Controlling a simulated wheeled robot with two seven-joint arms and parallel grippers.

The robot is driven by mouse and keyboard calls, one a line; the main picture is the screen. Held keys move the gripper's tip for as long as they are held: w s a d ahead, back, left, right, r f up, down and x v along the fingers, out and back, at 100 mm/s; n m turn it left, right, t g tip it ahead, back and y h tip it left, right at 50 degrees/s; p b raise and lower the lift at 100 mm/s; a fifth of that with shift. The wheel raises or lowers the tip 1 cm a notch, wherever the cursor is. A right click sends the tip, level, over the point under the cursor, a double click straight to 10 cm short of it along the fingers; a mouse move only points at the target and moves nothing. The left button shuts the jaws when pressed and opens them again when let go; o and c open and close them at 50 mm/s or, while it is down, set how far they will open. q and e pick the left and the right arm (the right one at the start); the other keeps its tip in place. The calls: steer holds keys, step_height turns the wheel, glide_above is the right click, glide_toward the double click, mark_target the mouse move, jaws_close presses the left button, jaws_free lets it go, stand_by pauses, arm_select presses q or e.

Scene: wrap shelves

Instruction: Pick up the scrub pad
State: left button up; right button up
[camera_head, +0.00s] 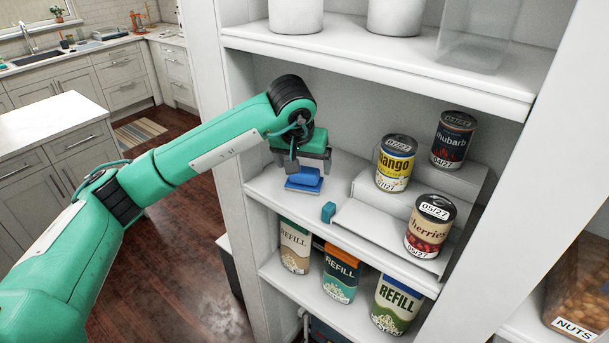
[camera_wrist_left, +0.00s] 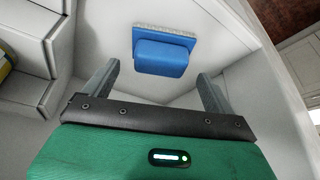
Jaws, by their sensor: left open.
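The scrub pad (camera_head: 304,180) is blue and lies on the middle shelf, near its left end. In the left wrist view the scrub pad (camera_wrist_left: 163,52) shows a blue block body with a pale, rough strip along its far edge. My left gripper (camera_head: 300,160) is just above and behind it in the head view. In the left wrist view my left gripper (camera_wrist_left: 158,85) is open, its two fingers to either side of and short of the pad, with nothing between them. My right gripper is not in view.
A small teal block (camera_head: 328,212) lies on the same shelf to the right. A stepped white riser (camera_head: 371,227) holds a mango can (camera_head: 395,165), a cherries can (camera_head: 430,226) and a rhubarb can (camera_head: 453,140). The upper shelf (camera_head: 400,62) hangs above; refill cartons (camera_head: 341,274) stand below.

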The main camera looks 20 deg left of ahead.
mark_target(305, 169)
arm_select(q)
steer(key=p+x, duration=0.1)
steer(key=x, duration=0.2)
steer(key=shift+w+f, duration=0.15)
steer(key=shift+f, duration=0.25)
steer(key=shift+c, duration=0.2)
steer(key=c, duration=0.8)
steer(key=shift+o, duration=0.2)
steer(key=shift+r, duration=0.15)
